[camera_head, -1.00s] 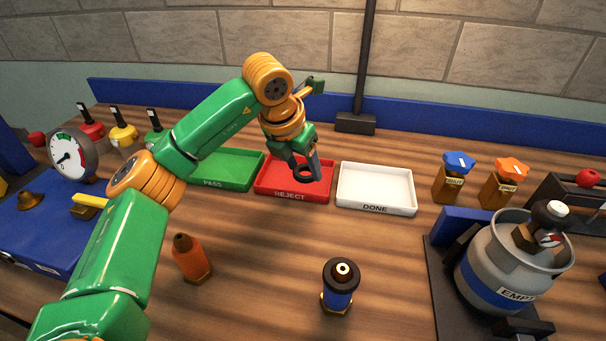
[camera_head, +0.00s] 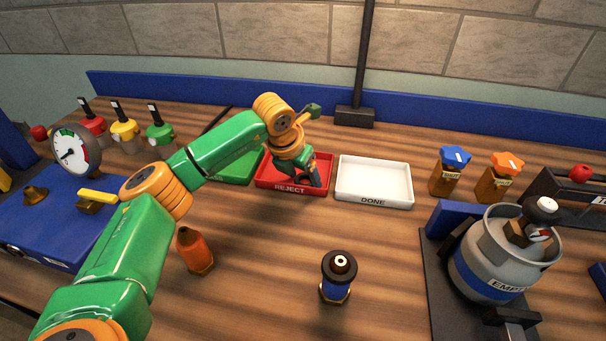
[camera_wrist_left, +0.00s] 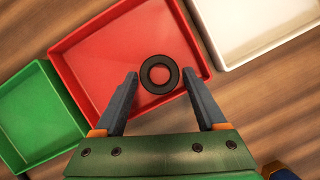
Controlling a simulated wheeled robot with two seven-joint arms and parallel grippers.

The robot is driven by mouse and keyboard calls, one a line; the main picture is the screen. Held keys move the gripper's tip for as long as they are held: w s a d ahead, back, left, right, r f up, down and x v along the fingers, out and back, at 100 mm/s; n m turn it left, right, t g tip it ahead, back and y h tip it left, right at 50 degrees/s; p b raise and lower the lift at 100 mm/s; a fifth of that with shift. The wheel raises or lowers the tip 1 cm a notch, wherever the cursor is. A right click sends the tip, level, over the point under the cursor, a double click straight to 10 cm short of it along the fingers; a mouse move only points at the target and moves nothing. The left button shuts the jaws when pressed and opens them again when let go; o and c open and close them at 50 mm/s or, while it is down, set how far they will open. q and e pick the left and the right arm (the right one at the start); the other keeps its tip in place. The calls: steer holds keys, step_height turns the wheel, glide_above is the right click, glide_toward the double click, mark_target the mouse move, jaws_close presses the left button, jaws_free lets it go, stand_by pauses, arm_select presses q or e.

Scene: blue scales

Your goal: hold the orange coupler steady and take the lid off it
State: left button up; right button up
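The orange coupler (camera_head: 195,252) stands on the table at left of centre, close beside my left arm; its top is small and dark, and I cannot make out a lid clearly. My left gripper (camera_head: 315,183) is over the red REJECT tray (camera_head: 265,184), away from the coupler. In the left wrist view its two fingers (camera_wrist_left: 160,80) are spread apart. A black ring (camera_wrist_left: 160,88) shows between and beyond the fingertips, over the red tray floor, with clearance on both sides. My right gripper is not in view.
A blue coupler (camera_head: 336,292) with a dark top stands at front centre. A green tray (camera_head: 240,172) and a white DONE tray (camera_head: 374,201) flank the red one. A grey tank (camera_head: 480,262) stands right, a gauge (camera_head: 76,150) left.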

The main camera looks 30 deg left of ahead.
arm_select(q)
steer(key=shift+r, duration=0.25)
steer(key=v, duration=1.1)
steer(key=shift+s+r+b, duration=0.25)
steer(key=shift+r+b, duration=0.1)
